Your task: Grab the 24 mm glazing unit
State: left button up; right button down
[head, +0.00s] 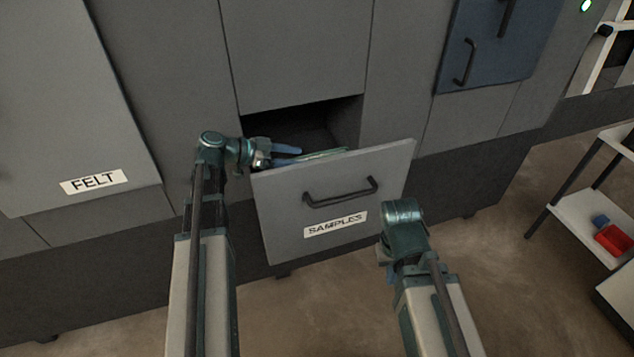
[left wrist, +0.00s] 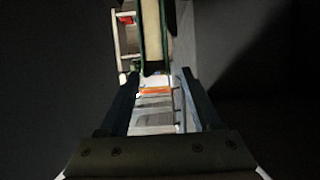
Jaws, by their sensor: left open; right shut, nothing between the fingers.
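The drawer labelled SAMPLES (head: 285,205) is pulled open. Thin pale-green glass edges (head: 325,156) show just above its front panel; most of the glass is hidden inside. I cannot tell from these views which piece is 24 mm. My left gripper (head: 287,156) is open over the drawer's left part, its fingers pointing right toward the glass. In the left wrist view, pale pieces and an orange strip (left wrist: 155,91) show between the two fingers, and whether the fingers touch anything is unclear. My right gripper (head: 385,265) is shut and empty in front of the drawer, low at its right.
The drawer handle (head: 340,192) sticks out from the front. A panel labelled FELT (head: 75,130) is at the left, and a blue door (head: 490,50) is at upper right. A shelf rack (head: 590,225) with a red bin (head: 615,239) stands at the right. Floor is clear between.

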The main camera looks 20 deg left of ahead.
aim_at(308, 157)
pick_arm(q)
jog(key=b+x, duration=0.1)
jog(key=x, duration=0.4)
jog(key=shift+d+b, duration=0.15)
jog(key=shift+b, duration=0.25)
jog(key=shift+r, duration=0.1)
grip_shut()
dwell(0.9)
